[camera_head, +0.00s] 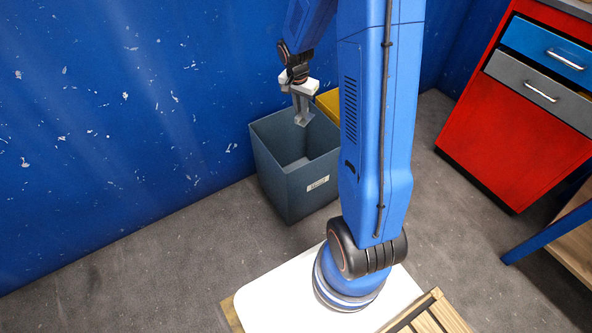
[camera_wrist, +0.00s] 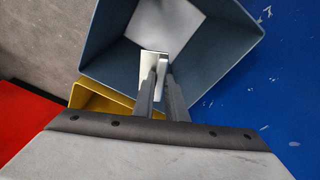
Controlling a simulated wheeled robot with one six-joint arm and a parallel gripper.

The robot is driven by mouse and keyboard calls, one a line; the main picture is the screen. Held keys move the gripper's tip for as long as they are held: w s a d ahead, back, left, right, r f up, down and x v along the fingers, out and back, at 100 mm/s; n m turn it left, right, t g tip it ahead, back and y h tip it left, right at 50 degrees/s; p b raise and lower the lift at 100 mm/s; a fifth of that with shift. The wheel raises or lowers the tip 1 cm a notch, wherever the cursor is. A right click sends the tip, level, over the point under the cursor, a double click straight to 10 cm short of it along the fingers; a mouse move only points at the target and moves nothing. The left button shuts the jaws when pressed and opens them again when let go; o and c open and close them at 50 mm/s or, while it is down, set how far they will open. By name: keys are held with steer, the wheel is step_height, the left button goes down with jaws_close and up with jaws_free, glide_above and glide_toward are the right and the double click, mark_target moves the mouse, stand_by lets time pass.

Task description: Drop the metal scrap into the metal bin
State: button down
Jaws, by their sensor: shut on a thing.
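The metal bin, a grey-blue open box with a small white label (camera_head: 272,165), stands on the floor against the blue wall. It also shows in the wrist view (camera_wrist: 110,48), with its open mouth below my gripper. My gripper (camera_head: 303,112) is over the bin's mouth, pointing down. In the wrist view my gripper (camera_wrist: 163,75) is shut on the metal scrap (camera_wrist: 152,60), a small pale, shiny piece between the fingertips. The fingers hide part of the scrap. The inside of the bin looks pale at its bottom.
A yellow bin (camera_head: 329,103) stands right beside the metal bin, partly behind my arm; it also shows in the wrist view (camera_wrist: 92,98). A red cabinet with drawers (camera_head: 510,110) stands at the right. A wooden slatted thing (camera_head: 432,315) lies at the bottom. Grey floor is clear at the left.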

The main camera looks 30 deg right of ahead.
steer(key=shift+f, duration=0.75)
steer(key=c, duration=1.7)
jaws_free()
steer(key=r, duration=0.5)
steer(key=a+r, duration=0.1)
steer(key=r, duration=0.5)
steer(key=s+a+r, duration=0.1)
steer(key=r, duration=0.5)
steer(key=shift+s+a+r, duration=0.1)
steer(key=shift+a, duration=0.05)
